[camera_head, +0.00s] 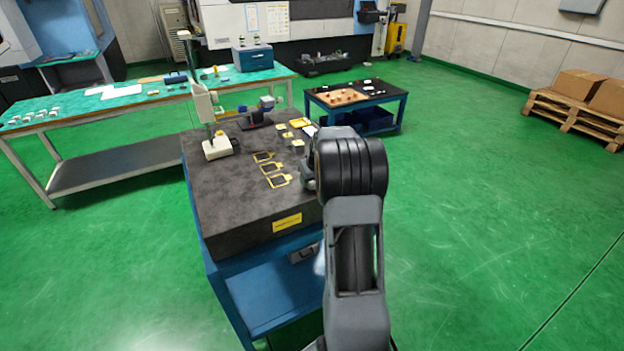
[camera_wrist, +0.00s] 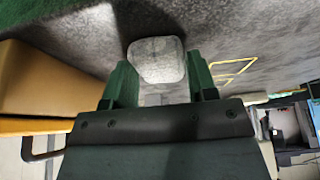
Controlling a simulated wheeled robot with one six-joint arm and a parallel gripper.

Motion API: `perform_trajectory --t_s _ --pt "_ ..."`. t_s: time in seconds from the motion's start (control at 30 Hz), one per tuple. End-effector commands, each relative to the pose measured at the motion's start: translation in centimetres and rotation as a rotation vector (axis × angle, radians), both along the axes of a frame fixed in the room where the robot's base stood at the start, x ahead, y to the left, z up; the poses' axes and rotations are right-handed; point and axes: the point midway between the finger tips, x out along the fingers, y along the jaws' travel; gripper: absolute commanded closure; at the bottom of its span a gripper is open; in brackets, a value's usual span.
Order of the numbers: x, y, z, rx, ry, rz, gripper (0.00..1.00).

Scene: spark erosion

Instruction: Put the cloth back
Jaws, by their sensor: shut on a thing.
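My gripper (camera_wrist: 158,74) shows in the wrist view with its two green fingers shut on a light grey, rounded, folded-looking pad, which I take to be the cloth (camera_wrist: 157,56). The cloth sits between the fingertips against the dark stone surface behind it. I cannot tell whether it touches that surface. In the head view my arm hides the cloth and most of my gripper, which is at the right edge of the dark stone table (camera_head: 225,190).
Yellow-outlined frames (camera_head: 271,168) are marked on the stone table, with small blocks (camera_head: 297,146) behind them. A measuring stand (camera_head: 217,148) stands at the table's left. A tan block (camera_wrist: 45,80) is close at left in the wrist view. A blue cart (camera_head: 385,115) stands behind.

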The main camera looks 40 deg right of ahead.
Motion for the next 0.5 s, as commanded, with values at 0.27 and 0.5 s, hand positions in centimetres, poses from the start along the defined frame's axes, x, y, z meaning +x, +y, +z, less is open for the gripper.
perform_trajectory --t_s 0.27,0.5 --pt "0.0 0.0 -0.07 0.0 0.0 0.0 0.24" --pt "0.0 0.0 -0.01 0.0 0.0 0.0 0.22"
